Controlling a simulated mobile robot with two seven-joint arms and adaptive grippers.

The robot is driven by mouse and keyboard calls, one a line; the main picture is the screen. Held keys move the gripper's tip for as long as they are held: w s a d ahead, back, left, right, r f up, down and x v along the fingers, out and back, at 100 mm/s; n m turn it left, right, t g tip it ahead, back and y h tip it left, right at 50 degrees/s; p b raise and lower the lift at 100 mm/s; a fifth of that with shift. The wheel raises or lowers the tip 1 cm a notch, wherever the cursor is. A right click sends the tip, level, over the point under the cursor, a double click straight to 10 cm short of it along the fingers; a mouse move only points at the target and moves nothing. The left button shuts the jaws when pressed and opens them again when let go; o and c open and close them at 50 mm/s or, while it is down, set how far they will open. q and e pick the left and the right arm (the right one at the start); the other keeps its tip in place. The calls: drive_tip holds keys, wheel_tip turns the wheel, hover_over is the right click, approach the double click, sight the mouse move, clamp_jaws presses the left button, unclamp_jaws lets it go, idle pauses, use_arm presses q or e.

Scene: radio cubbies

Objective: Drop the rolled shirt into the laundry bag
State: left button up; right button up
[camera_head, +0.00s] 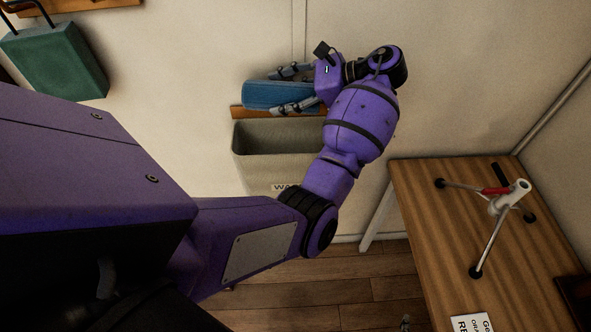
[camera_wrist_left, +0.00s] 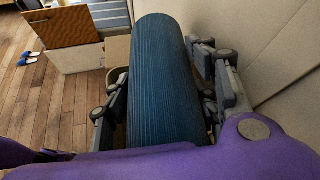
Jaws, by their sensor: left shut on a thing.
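The rolled shirt (camera_head: 268,94) is a blue, ribbed roll. My left gripper (camera_head: 290,92) is shut on it, with one finger on each side. In the left wrist view the roll (camera_wrist_left: 165,80) stretches away between the two fingers of the gripper (camera_wrist_left: 165,100). The laundry bag (camera_head: 275,146) is a grey-beige open container hung on the wall from a wooden strip. The shirt is above the bag's opening, close to the wall. The bag carries a white label, partly hidden by my arm. My right gripper is not in view.
A wooden table (camera_head: 425,205) stands at the right with a white tripod stand (camera_head: 500,205) and a printed card (camera_head: 471,322) on it. A green bag (camera_head: 55,60) hangs on the wall at the upper left. Wooden floor shows below the bag.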

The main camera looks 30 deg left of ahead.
use_arm(q)
drive_tip(key=f, duration=0.3)
drive_tip(key=shift+s+f, duration=0.35)
drive_tip(key=shift+s, duration=0.05)
drive_tip(key=shift+w+f, duration=0.1)
drive_tip(key=shift+f, duration=0.6)
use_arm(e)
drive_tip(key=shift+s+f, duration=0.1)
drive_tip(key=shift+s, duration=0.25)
use_arm(q)
drive_tip(key=o, duration=1.4)
drive_tip(key=shift+c, duration=0.2)
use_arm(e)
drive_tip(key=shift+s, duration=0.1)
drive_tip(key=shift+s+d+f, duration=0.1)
use_arm(q)
drive_tip(key=v, duration=1.2)
